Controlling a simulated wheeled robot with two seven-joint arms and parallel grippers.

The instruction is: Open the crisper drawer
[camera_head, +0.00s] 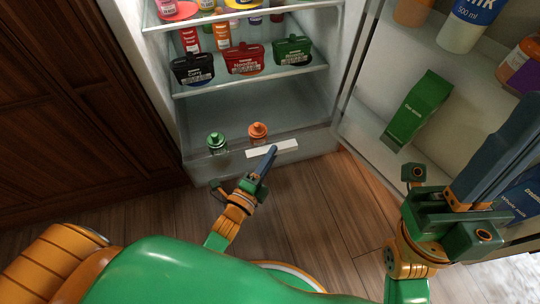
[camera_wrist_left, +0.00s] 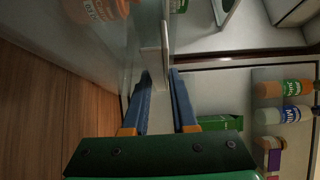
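The crisper drawer (camera_head: 196,170) is the clear bin at the bottom of the open fridge. It looks closed, with a white handle (camera_head: 272,149) on its front. My left gripper (camera_head: 267,157) is at the handle, its blue fingers pointing at the drawer front. In the left wrist view the fingers (camera_wrist_left: 160,78) are apart, with the white handle edge (camera_wrist_left: 165,55) between their tips; I cannot tell whether they touch it. My right gripper (camera_head: 505,145) is raised before the fridge door at right; its finger gap is not clear.
Green-capped (camera_head: 216,143) and orange-capped (camera_head: 258,133) bottles show in the drawer area. Packages stand on the shelf (camera_head: 250,82) above. The open fridge door (camera_head: 375,125) holds a green carton (camera_head: 418,110) and bottles. Wooden cabinets (camera_head: 90,90) stand left; the floor (camera_head: 320,210) before the drawer is clear.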

